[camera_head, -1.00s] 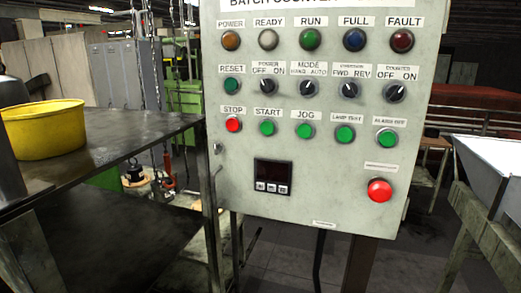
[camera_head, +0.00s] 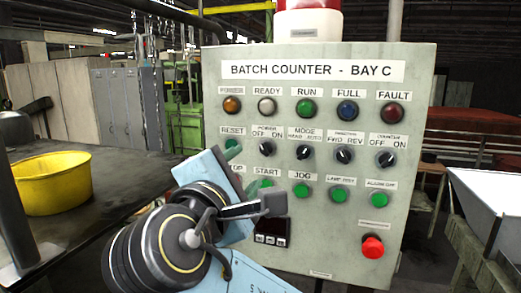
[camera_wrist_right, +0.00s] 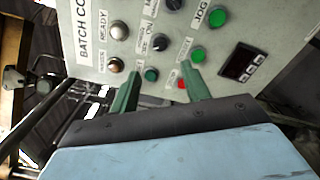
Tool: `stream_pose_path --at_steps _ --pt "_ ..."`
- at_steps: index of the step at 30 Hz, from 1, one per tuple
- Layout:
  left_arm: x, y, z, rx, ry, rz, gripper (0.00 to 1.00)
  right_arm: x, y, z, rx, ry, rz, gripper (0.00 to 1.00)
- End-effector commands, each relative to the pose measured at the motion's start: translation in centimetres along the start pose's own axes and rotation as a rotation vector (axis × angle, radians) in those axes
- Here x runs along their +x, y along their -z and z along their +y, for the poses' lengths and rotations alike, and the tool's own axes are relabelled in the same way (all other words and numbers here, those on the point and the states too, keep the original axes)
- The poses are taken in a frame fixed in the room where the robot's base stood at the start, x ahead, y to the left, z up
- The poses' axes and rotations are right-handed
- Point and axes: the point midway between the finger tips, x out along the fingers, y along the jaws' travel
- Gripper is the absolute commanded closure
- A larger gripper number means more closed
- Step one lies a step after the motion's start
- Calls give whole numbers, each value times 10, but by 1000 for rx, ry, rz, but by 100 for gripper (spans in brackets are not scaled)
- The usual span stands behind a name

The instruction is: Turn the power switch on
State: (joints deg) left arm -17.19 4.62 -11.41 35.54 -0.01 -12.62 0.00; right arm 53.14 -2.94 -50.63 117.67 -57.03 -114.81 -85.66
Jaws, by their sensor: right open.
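The power switch (camera_head: 267,149) is a black rotary knob with OFF and ON labels on the grey control panel (camera_head: 410,140). It sits in the second row, right of the green reset button (camera_head: 232,146). Its pointer is too small to read surely. It also shows in the right wrist view (camera_wrist_right: 160,42), beyond the fingertips. My right gripper (camera_head: 243,169) is open and empty, with its green fingers in front of the panel's left side, left of and below the switch. In the right wrist view its fingers (camera_wrist_right: 161,82) spread either side of the reset button. My left gripper is out of view.
Other black knobs, such as the mode switch (camera_head: 304,152), are in the same row. Green buttons lie below, with a red mushroom button (camera_head: 372,247) at lower right. A yellow bowl (camera_head: 52,182) stands on a dark table at left. A white tray (camera_head: 490,190) is at right.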

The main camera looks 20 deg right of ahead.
Motion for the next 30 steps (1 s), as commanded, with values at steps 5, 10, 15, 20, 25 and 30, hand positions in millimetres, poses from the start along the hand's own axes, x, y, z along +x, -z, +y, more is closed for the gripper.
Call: stream_pose_path --at_steps 5,10,15,20,25,30 --pt "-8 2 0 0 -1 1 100 36 -2 2 -6 -2 -8 53" --pt "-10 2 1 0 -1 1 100 63 -1 2 -4 -5 -6 53" --pt "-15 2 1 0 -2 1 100 85 -1 0 -3 4 -3 53" --pt "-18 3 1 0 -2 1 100 97 0 0 -1 4 -1 53" --pt "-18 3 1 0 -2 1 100 100 0 0 0 2 1 53" --pt "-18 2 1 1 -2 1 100 99 0 -1 0 2 1 56"
